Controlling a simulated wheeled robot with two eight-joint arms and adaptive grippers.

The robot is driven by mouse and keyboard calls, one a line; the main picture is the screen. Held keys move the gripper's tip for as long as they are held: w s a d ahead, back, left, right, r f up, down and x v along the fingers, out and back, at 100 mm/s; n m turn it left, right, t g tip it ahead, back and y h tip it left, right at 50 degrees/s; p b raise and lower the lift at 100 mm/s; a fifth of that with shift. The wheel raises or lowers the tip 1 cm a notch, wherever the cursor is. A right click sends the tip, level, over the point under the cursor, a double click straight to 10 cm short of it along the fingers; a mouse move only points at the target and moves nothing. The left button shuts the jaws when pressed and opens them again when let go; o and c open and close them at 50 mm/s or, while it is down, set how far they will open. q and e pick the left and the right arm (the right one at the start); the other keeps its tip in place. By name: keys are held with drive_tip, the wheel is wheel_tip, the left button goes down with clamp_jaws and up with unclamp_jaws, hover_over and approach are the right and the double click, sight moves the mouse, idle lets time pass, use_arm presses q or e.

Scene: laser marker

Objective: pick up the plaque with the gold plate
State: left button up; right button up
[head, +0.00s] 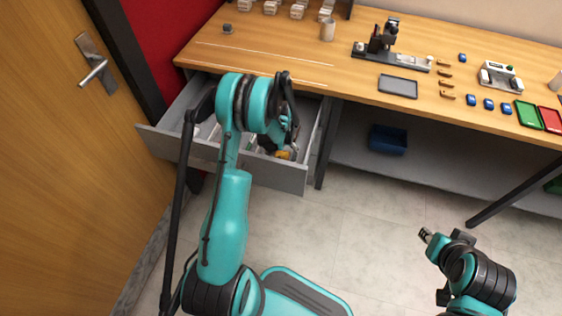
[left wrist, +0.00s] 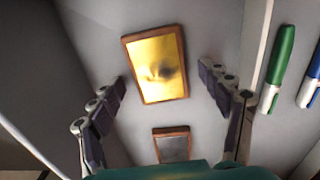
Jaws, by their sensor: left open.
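The plaque with the gold plate (left wrist: 156,64) lies flat in the open drawer (head: 160,142) in the left wrist view. It has a brown wooden frame and sits between and just ahead of my left fingers. My left gripper (left wrist: 163,110) is open and empty, one finger on each side, apart from the plaque. A second plaque with a grey plate (left wrist: 172,145) lies below it, partly hidden by my gripper. In the head view my left arm covers much of the drawer. My right gripper (head: 424,236) hangs over the floor at lower right; its finger opening is unclear.
A drawer divider (left wrist: 255,40) stands right of the plaques, with a green marker (left wrist: 280,55) and a blue marker (left wrist: 311,75) beyond it. The wooden bench (head: 330,75) is above the drawer. A blue bin (head: 388,140) sits on the lower shelf.

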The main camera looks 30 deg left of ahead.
use_arm(q)
drive_tip(key=shift+r, duration=0.1)
drive_tip(key=c, duration=1.3)
drive_tip(key=shift+o, duration=0.2)
